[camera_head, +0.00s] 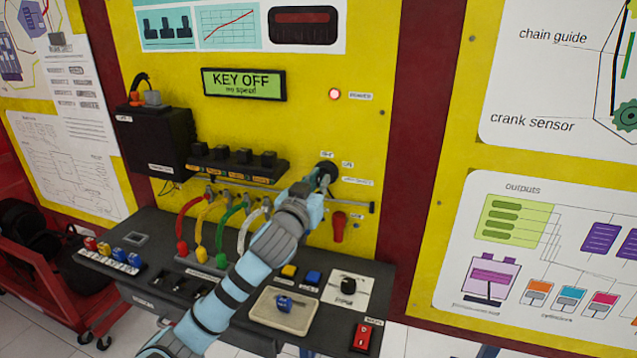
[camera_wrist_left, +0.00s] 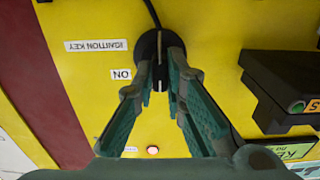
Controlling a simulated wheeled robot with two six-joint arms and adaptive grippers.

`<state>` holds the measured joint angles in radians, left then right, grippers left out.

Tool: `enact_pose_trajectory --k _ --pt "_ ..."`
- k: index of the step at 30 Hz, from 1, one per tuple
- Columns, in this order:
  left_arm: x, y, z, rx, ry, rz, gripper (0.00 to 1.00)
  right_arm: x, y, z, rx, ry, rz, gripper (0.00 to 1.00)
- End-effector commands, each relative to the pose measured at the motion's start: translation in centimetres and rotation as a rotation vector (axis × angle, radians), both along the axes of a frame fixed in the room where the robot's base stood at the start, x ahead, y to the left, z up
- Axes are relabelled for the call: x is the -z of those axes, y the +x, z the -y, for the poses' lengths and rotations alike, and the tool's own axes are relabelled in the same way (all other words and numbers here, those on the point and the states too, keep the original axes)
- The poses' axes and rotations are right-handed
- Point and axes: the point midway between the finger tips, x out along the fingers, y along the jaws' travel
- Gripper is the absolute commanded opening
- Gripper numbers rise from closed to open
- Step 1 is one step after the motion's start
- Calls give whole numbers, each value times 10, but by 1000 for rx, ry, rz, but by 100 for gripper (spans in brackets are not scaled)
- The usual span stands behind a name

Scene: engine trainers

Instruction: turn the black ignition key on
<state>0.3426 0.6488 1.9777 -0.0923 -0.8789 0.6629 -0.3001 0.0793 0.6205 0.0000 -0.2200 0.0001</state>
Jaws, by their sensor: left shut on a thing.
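The black ignition key (camera_wrist_left: 157,45) sits in a round black switch on the yellow panel, beside the labels "IGNITION KEY" and "ON" in the left wrist view. The switch (camera_head: 327,168) also shows in the head view, partly hidden by my gripper. My left gripper (camera_wrist_left: 162,82) has its fingertips on either side of the key and is shut on it. In the head view the left gripper (camera_head: 320,182) reaches up to the switch from below. The display (camera_head: 244,84) reads "KEY OFF". My right gripper is out of view.
A red light (camera_head: 334,94) glows above the switch. A red-handled part (camera_head: 338,228) hangs just below my gripper. Coloured cables (camera_head: 238,222) arch to the left of my wrist. The dark shelf (camera_head: 385,268) below holds knobs, buttons and a beige tray (camera_head: 270,315).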

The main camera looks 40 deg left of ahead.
Motion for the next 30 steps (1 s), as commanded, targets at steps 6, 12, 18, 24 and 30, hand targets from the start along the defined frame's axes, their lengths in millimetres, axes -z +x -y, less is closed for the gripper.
enact_pose_trajectory --k 6,12,18,24,30 --pt "-1 0 1 1 36 -14 0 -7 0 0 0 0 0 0" --pt "-2 0 0 1 135 -50 0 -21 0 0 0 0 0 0" --pt "-3 0 1 1 287 -106 0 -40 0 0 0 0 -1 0" --pt "-3 0 2 1 467 -168 0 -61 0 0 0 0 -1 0" --pt "-2 0 2 2 643 -230 0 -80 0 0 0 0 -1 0"
